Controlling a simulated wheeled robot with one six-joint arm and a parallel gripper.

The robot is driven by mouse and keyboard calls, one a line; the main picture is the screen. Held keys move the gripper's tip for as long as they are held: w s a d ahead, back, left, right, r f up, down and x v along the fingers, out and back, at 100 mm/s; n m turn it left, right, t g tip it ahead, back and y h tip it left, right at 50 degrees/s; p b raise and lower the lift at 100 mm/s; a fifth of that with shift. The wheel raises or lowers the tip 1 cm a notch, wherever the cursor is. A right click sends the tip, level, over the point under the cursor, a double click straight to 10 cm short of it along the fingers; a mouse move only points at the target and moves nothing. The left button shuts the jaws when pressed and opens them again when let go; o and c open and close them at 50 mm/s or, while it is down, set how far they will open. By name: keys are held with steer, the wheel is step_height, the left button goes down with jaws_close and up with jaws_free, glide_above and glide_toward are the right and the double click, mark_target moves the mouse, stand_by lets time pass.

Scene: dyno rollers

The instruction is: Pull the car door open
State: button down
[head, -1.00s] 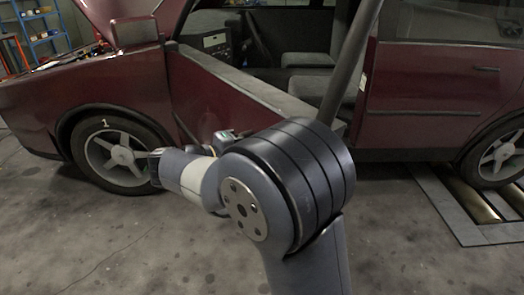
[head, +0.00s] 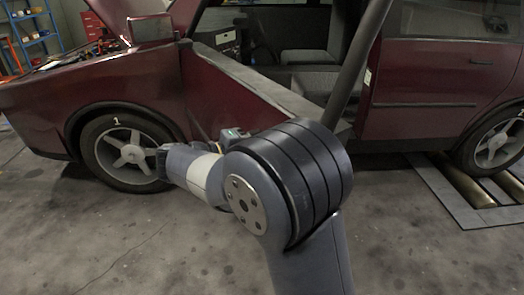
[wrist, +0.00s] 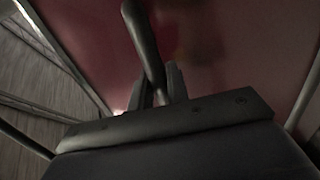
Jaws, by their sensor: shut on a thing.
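The dark red car's front door (head: 232,98) stands open, swung out from the body toward me. Its dark window frame (head: 362,62) slants up in front of the cabin opening. In the wrist view, the red door surface (wrist: 225,50) fills much of the picture. My gripper (wrist: 161,88) is shut on the dark bar-shaped door handle (wrist: 143,40), which passes between its fingers. In the head view, my arm covers the lower rear part of the door, and the handle and my fingertips are hidden.
The front wheel (head: 128,153) is left of my arm. The shut rear door (head: 440,80) and rear wheel (head: 497,143) are at the right, beside a floor roller plate (head: 450,198). A blue shelf (head: 35,30) stands back left. Concrete floor (head: 120,240) in front is clear.

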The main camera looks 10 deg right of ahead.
steer(key=c, duration=1.4)
jaws_free()
steer(key=shift+c, duration=0.2)
steer(key=p+v, duration=0.1)
steer(key=v, duration=0.9)
steer(key=shift+a, duration=0.4)
steer(key=shift+s+d, duration=0.1)
steer(key=b+x, duration=0.1)
steer(key=x, duration=0.9)
steer(key=shift+d, duration=0.35)
